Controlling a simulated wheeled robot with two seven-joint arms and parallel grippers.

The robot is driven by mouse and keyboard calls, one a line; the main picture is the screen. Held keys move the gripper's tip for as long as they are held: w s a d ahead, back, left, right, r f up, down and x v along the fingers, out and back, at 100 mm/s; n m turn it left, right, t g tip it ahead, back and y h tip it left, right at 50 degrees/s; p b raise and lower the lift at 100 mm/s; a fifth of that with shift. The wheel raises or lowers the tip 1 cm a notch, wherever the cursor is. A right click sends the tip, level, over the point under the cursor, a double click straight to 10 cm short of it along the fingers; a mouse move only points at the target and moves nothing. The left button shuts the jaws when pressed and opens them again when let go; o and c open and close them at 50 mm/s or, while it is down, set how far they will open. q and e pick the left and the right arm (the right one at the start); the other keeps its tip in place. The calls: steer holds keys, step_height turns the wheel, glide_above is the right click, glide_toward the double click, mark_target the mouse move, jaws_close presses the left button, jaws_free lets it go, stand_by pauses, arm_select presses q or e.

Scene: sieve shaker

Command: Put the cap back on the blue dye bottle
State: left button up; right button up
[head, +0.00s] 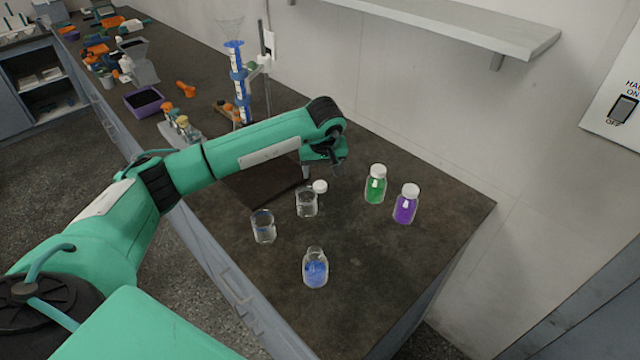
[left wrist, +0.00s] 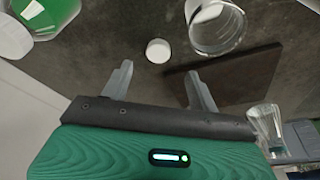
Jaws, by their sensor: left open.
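The blue dye bottle (head: 315,272) stands upright and uncapped near the front of the bench. A loose white cap (head: 320,186) lies on the bench behind the near glass beaker; it also shows in the left wrist view (left wrist: 158,50). My left gripper (head: 322,172) hangs just above and behind the cap, pointing down. In the left wrist view its jaws (left wrist: 159,70) are open and empty, and the cap lies beyond the fingertips, roughly in line with the gap between them. My right gripper is not in view.
Two empty glass beakers (head: 263,227) (head: 306,204) stand left of and behind the blue bottle, one close to the cap. Capped green (head: 375,188) and purple (head: 404,208) bottles stand to the right. A dark board (head: 262,190) lies under my arm. The front right bench is clear.

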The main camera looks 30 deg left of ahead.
mark_target(320, 185)
arm_select(q)
steer(key=shift+x, duration=0.95)
steer(key=shift+f, duration=0.1)
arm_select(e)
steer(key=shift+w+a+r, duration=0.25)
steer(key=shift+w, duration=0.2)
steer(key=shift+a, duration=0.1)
arm_select(q)
steer(key=shift+w+f+p, duration=0.1)
steer(key=shift+f+p, duration=0.1)
steer(key=shift+p, duration=0.1)
steer(key=p+x, duration=0.1)
steer(key=x, duration=0.3)
steer(key=shift+w+a+f+p, duration=0.15)
steer(key=shift+w+f+p, duration=0.15)
steer(key=shift+p, duration=0.1)
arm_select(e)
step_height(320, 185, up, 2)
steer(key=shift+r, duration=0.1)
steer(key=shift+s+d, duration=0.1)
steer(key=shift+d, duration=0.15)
arm_select(q)
steer(key=c, duration=1)
